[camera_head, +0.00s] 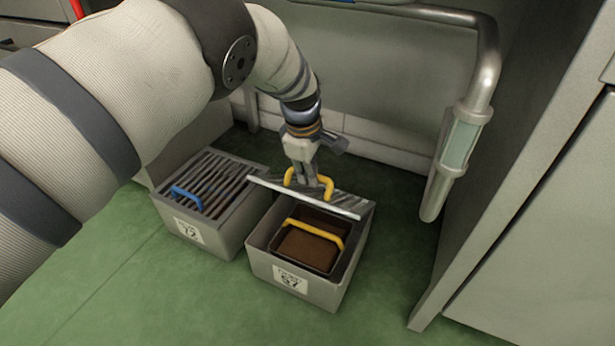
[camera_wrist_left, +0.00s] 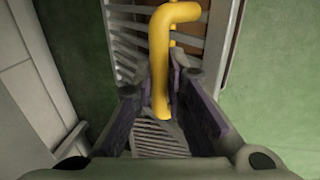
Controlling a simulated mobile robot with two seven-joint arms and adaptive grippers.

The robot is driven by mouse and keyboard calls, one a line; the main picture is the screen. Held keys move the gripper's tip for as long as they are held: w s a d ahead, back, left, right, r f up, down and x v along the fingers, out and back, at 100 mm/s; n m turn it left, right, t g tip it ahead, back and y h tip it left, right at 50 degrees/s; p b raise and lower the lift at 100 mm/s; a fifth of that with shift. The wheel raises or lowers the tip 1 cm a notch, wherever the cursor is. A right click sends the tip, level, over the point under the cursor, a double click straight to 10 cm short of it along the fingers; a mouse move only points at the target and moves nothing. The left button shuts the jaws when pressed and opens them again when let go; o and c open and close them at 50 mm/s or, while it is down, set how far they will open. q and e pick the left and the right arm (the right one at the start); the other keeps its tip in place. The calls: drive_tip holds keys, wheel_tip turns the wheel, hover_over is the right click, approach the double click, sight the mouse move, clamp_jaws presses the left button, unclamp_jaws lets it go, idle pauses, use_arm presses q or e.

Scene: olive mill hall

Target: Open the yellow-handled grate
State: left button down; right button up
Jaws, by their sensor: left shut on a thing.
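My left gripper (camera_head: 306,172) is shut on the yellow handle (camera_head: 326,187) of a metal grate (camera_head: 333,205). The grate is raised and tilted above the back part of a grey box labelled 97 (camera_head: 262,241), leaving the box's front open. In the left wrist view the yellow handle (camera_wrist_left: 160,60) lies between my left fingers (camera_wrist_left: 172,95), with the slats of the grate (camera_wrist_left: 125,45) behind it. Inside the open box sits a dark basket with a second yellow handle (camera_head: 316,233) and brown contents (camera_head: 307,252). My right gripper is out of view.
A similar grey box labelled 72 (camera_head: 205,237) stands to the left, covered by a slatted grate (camera_head: 208,175) with a blue handle (camera_head: 186,198). A metal pipe with a sight glass (camera_head: 462,143) is at the right. Green floor (camera_head: 200,310) in front is clear.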

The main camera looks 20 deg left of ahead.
use_arm(q)
drive_tip(key=shift+w, duration=0.1)
drive_tip(key=c, duration=1.6)
unclamp_jaws()
drive_tip(key=shift+f, duration=0.15)
